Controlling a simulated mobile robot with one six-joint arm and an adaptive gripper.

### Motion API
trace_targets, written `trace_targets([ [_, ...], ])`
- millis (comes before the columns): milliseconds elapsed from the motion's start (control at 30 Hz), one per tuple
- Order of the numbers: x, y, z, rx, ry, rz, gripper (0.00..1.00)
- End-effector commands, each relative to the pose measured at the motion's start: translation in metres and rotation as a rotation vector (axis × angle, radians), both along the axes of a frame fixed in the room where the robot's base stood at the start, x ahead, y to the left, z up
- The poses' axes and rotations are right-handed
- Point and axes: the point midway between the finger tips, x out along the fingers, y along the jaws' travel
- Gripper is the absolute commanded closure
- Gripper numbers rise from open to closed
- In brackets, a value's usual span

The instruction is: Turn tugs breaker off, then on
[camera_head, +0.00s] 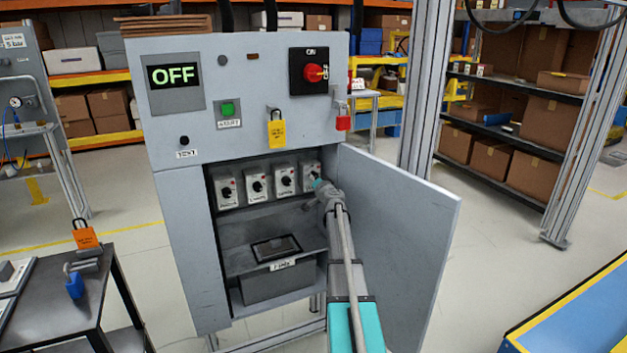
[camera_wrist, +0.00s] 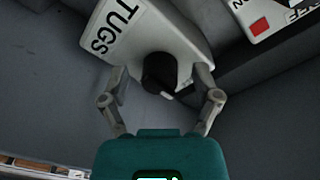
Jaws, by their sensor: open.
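The tugs breaker (camera_wrist: 135,32) is a pale box labelled TUGS with a black rotary knob (camera_wrist: 159,73). In the wrist view the knob sits between the fingers of my open gripper (camera_wrist: 160,80), with gaps showing on both sides. The knob carries a pale pointer mark at its lower edge. In the head view the tugs breaker (camera_head: 310,170) is the rightmost of a row of breakers inside the cabinet, partly hidden by my gripper (camera_head: 318,184). The cabinet display (camera_head: 174,76) reads OFF.
Other breakers (camera_head: 256,186) stand to the left in the same row. The cabinet door (camera_head: 400,225) hangs open to the right of my arm. A red rotary switch (camera_head: 314,73) and a yellow padlock (camera_head: 277,130) are on the upper panel. A dark table (camera_head: 95,290) stands at left.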

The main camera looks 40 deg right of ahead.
Motion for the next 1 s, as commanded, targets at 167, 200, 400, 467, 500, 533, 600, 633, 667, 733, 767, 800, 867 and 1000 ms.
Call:
trace_targets([
  [167, -0.0001, 0.0002, 0.0, 0.0, 0.0, 0.0, 0.19],
  [200, -0.0001, 0.0002, 0.0, 0.0, 0.0, 0.0, 0.19],
  [400, 0.0, 0.0003, 0.0, 0.0, 0.0, 0.0, 0.55],
  [467, 0.0, 0.0003, 0.0, 0.0, 0.0, 0.0, 0.66],
  [500, 0.0, 0.0003, 0.0, 0.0, 0.0, 0.0, 0.73],
  [533, 0.0, 0.0003, 0.0, 0.0, 0.0, 0.0, 0.79],
  [600, 0.0, 0.0004, 0.0, 0.0, 0.0, 0.0, 0.92],
  [633, 0.0001, 0.0003, 0.0, 0.0, 0.0, 0.0, 0.97],
  [667, 0.0001, 0.0003, 0.0, 0.0, 0.0, 0.0, 1.0],
  [733, 0.0002, 0.0004, 0.0, 0.0, 0.0, 0.001, 1.0],
  [767, 0.0002, 0.0004, 0.0, 0.001, 0.0, 0.001, 1.0],
  [800, 0.0002, 0.0004, 0.0001, 0.003, 0.0, 0.001, 1.0],
  [867, 0.0003, 0.0004, 0.0001, 0.008, -0.002, 0.001, 1.0],
  [1000, 0.0005, 0.0005, 0.0004, 0.031, -0.008, 0.001, 1.0],
])
